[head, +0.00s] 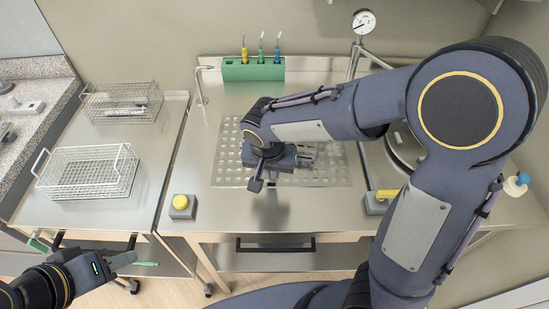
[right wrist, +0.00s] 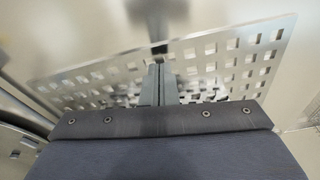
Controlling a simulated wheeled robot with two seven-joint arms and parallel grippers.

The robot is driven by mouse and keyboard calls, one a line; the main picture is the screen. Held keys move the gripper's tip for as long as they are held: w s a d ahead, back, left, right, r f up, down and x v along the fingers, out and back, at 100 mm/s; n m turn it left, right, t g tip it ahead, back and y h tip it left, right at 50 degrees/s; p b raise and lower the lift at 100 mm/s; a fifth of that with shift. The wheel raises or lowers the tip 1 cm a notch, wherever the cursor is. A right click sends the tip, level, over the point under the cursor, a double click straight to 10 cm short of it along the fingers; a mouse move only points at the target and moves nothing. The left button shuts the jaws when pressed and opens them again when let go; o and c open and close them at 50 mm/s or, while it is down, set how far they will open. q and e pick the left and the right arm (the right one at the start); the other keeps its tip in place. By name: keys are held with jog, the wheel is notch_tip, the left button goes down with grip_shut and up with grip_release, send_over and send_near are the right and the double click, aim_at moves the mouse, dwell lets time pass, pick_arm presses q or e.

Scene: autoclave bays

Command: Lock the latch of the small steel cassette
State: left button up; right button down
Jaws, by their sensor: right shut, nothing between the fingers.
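I cannot make out the small steel cassette or its latch in either view; my right arm and hand cover part of the worktop. My right gripper (head: 308,160) is over the perforated steel plate (head: 338,174) on the middle bench. In the right wrist view its two fingers (right wrist: 159,80) are together, with nothing between them, and the perforated plate (right wrist: 215,62) lies beyond them. My left gripper (head: 125,260) is low at the lower left, away from the bench top. Its finger gap is not clear.
Two wire baskets (head: 93,187) (head: 90,112) stand on the left steel table. A green rack (head: 250,71) with several coloured tools stands at the back. A yellow button (head: 181,202) sits at the bench's front left, another (head: 387,194) at the right. A gauge (head: 364,21) rises behind.

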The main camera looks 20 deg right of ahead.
jog(key=shift+w+d, duration=0.3)
jog(key=shift+w, duration=0.25)
jog(key=shift+r, duration=0.1)
